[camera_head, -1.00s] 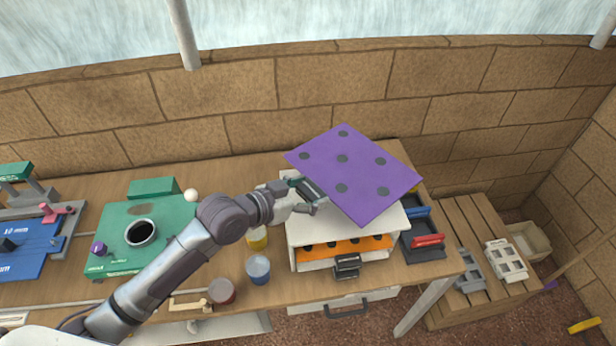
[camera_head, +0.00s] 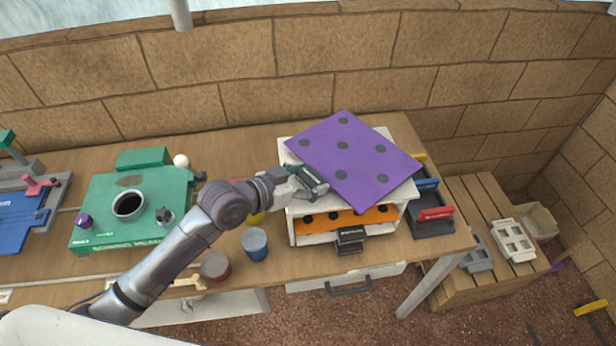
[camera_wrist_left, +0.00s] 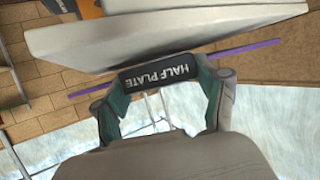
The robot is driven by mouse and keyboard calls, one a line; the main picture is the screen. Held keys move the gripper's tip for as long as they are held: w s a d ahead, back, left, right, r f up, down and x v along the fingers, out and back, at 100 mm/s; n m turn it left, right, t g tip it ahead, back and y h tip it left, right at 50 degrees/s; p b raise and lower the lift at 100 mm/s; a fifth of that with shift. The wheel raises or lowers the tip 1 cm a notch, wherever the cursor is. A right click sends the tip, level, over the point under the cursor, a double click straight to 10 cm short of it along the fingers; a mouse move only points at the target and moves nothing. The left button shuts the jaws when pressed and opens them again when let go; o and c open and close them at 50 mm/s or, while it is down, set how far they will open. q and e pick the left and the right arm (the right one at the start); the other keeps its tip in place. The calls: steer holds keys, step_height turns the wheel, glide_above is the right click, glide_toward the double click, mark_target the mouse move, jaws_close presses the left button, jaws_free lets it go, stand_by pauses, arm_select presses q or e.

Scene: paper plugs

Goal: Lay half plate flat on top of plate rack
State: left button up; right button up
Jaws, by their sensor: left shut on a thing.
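The half plate (camera_head: 343,147) is a purple sheet with dark round spots, lying nearly level over the white plate rack (camera_head: 302,228). My left gripper (camera_head: 312,183) is shut on its dark handle, left of the rack. In the left wrist view the gripper (camera_wrist_left: 160,88) holds the handle, labelled HALF PLATE (camera_wrist_left: 158,76). The plate shows there edge-on as a thin purple strip (camera_wrist_left: 250,47) beside the white rack (camera_wrist_left: 190,30), roughly parallel to it. A narrow gap seems to show between them; contact is unclear. The plate hides most of the rack's top. My right gripper is out of view.
An orange spotted plate (camera_head: 365,219) sits inside the rack, its black handle (camera_head: 350,237) sticking out in front. A dark tray (camera_head: 432,227) with coloured handles stands close on the right. Cups (camera_head: 255,243) and a green box (camera_head: 130,210) are on the left.

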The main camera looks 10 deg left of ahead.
arm_select(q)
steer(key=shift+f+b, duration=0.35)
steer(key=shift+f, duration=0.15)
stand_by(0.3)
steer(key=o, duration=1.4)
